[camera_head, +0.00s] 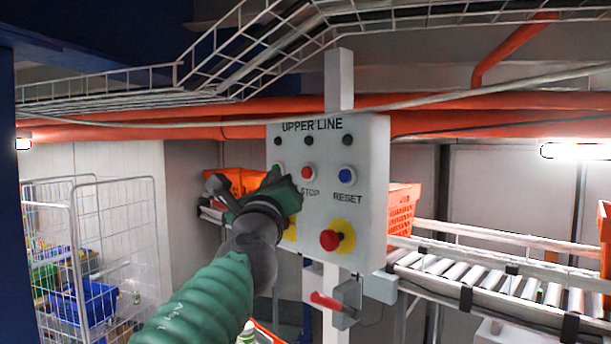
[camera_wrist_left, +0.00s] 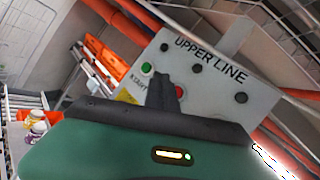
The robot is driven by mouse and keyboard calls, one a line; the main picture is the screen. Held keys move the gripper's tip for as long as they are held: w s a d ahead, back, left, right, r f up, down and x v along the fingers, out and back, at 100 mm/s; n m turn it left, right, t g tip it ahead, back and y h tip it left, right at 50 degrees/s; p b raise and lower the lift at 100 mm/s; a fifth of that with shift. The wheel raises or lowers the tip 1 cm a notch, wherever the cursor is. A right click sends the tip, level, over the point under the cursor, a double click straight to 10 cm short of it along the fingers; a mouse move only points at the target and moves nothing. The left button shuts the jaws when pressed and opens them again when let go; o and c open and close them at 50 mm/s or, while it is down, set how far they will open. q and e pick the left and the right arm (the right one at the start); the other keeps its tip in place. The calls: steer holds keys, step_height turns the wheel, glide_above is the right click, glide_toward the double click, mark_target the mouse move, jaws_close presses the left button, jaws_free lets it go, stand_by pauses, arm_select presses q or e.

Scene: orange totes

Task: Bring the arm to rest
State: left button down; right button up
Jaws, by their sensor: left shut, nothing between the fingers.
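My left arm reaches up from the bottom of the head view, and its green and dark gripper (camera_head: 270,192) is in front of the lower left part of the control panel (camera_head: 375,150). The gripper is shut and empty. It hides part of the panel's left side. In the left wrist view the gripper's dark finger (camera_wrist_left: 160,92) overlaps the panel (camera_wrist_left: 222,82), near its red button (camera_wrist_left: 179,91). Whether it touches the panel I cannot tell. My right gripper is not in view.
The panel carries a blue reset button (camera_head: 347,175) and a red mushroom button (camera_head: 337,236). A red-handled switch (camera_head: 327,301) hangs below. A roller conveyor (camera_head: 500,279) runs right, with an orange tote (camera_head: 403,210) behind the panel. A wire cage cart (camera_head: 75,230) stands left.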

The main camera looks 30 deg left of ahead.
arm_select(q)
steer(key=shift+s, duration=0.15)
